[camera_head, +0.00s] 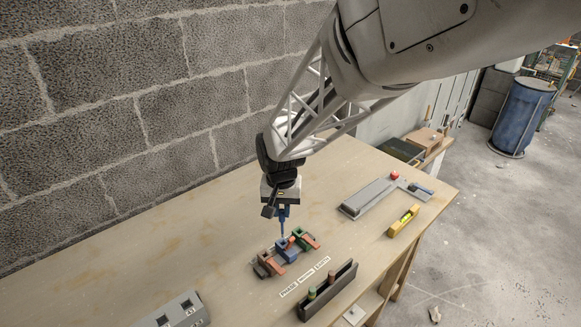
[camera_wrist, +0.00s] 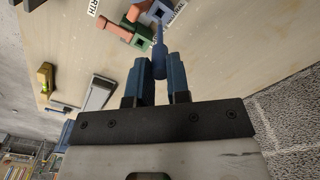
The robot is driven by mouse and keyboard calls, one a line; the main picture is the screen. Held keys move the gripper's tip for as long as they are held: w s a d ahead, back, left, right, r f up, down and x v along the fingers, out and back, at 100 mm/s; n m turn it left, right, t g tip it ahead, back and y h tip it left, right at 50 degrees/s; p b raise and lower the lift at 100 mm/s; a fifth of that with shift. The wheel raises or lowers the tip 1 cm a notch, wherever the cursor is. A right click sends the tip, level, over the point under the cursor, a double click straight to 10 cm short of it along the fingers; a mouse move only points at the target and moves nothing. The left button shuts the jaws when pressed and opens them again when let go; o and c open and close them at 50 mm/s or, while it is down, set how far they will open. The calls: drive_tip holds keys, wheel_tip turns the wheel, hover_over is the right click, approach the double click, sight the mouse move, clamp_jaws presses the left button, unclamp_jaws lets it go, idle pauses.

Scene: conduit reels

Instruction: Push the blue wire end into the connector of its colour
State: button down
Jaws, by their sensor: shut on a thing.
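My gripper (camera_head: 283,213) points down over the connector row and is shut on the blue wire end (camera_head: 282,228). In the wrist view, the blue wire end (camera_wrist: 160,62) sits between the two blue fingers (camera_wrist: 161,80), its thin tip toward the blue connector (camera_wrist: 162,12). In the head view, the tip is at or just over the blue connector (camera_head: 287,251), the middle one of the row. I cannot tell whether the tip is inside its opening. A green connector (camera_head: 305,239) with an orange lever stands to the right, a brown one (camera_head: 265,268) to the left.
A grey tray (camera_head: 368,197) and a yellow level (camera_head: 403,221) lie to the right. A grey box (camera_head: 177,312) is at front left. The left table is clear.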

sight(282, 221)
drive_tip(key=shift+f, duration=0.6)
drive_tip(key=shift+f, duration=2.05)
idle(2.9)
drive_tip(key=c, duration=0.8)
unclamp_jaws()
drive_tip(key=shift+r, duration=0.2)
drive_tip(key=shift+r, duration=3.3)
